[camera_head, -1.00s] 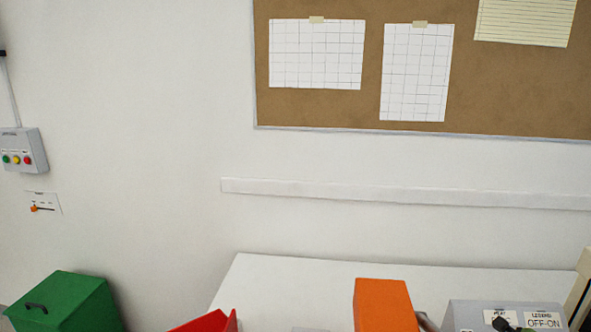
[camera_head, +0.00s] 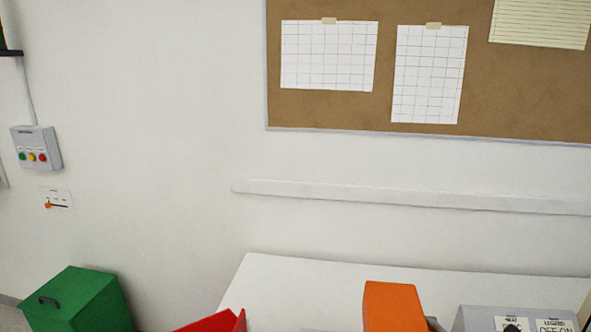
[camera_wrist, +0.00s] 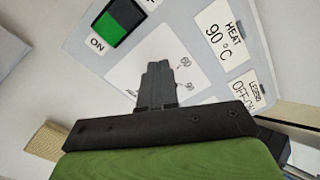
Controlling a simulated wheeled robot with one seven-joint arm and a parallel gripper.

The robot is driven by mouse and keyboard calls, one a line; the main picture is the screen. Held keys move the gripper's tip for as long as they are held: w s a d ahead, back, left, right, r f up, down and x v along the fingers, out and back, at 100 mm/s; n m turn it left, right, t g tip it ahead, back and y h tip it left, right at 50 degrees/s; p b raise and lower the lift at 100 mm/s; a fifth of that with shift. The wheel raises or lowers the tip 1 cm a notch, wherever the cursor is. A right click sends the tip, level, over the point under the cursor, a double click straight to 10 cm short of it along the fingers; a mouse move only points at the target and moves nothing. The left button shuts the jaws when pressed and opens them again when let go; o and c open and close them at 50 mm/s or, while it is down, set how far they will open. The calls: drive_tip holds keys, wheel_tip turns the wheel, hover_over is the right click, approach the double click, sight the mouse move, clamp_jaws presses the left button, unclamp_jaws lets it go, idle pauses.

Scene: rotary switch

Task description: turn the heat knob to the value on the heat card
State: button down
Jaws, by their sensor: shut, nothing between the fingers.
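The heat card (camera_wrist: 223,35) is a white label reading "HEAT 90 °C" on the grey panel in the wrist view. The heat knob is not visible; my fingers cover the middle of the plate. I cannot tell whether they touch it. In the head view the grey box (camera_head: 480,318) is cut off at the bottom right.
A green rocker switch (camera_wrist: 122,17) marked ON and a legend card (camera_wrist: 250,90) reading OFF-ON are on the panel. An orange block (camera_head: 393,305) and a red bin (camera_head: 222,322) stand along the white table (camera_head: 290,285). A green box (camera_head: 85,297) is at the lower left.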

drive_tip(key=shift+s+a+f, duration=0.1)
drive_tip(key=shift+s+f, duration=0.25)
drive_tip(key=shift+f, duration=0.35)
drive_tip(key=shift+w+a+r, duration=0.1)
drive_tip(key=shift+w+a, duration=0.1)
drive_tip(key=shift+a, duration=0.05)
drive_tip(key=p+v, duration=0.2)
drive_tip(key=v, duration=0.1)
drive_tip(key=p+v, duration=0.1)
drive_tip(key=v, duration=0.1)
drive_tip(key=shift+w+d+r, duration=0.15)
drive_tip(key=shift+r, duration=0.35)
